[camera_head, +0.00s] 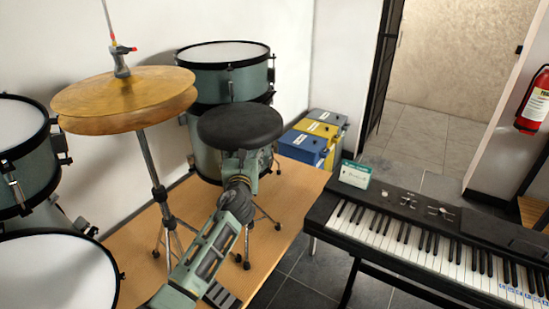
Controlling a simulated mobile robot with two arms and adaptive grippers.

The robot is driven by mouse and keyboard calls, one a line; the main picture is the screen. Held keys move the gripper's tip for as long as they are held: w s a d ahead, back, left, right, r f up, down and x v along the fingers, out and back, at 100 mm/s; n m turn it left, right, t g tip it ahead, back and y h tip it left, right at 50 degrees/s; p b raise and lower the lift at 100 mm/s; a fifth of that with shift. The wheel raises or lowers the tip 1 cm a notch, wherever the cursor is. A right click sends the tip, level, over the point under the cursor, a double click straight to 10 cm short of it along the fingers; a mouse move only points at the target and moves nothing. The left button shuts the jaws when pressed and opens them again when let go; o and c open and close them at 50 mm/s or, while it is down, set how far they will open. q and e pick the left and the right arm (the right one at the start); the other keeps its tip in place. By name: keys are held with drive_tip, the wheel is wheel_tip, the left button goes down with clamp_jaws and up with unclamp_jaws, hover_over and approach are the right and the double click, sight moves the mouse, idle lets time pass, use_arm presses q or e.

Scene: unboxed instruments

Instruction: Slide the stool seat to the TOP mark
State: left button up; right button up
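The stool has a round black seat (240,125) and thin metal legs, and it stands on the wooden platform in front of the drums. An arm of mine, which I take as the left one, comes up from the lower left of centre. Its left gripper (241,163) is just below the front of the seat, at the stool's post. The gripper and the seat's underside hide most of the post. I cannot tell whether the fingers are closed on it. No TOP mark is readable. My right gripper is not in view.
A gold cymbal (128,98) on a stand is left of the stool, and a drum (226,68) is close behind it. A keyboard (430,235) with a small card (355,174) is at the right. Blue and yellow bins (303,146) stand behind. Platform (285,187) right of the stool is bare.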

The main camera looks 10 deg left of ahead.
use_arm(q)
drive_tip(key=shift+a+r+y, duration=0.3)
drive_tip(key=shift+a+r, duration=0.05)
drive_tip(key=shift+a, duration=0.2)
drive_tip(key=p+v, duration=0.5)
drive_tip(key=v, duration=0.5)
drive_tip(key=shift+s+f, duration=0.2)
drive_tip(key=shift+s, duration=0.05)
drive_tip(key=shift+f, duration=0.1)
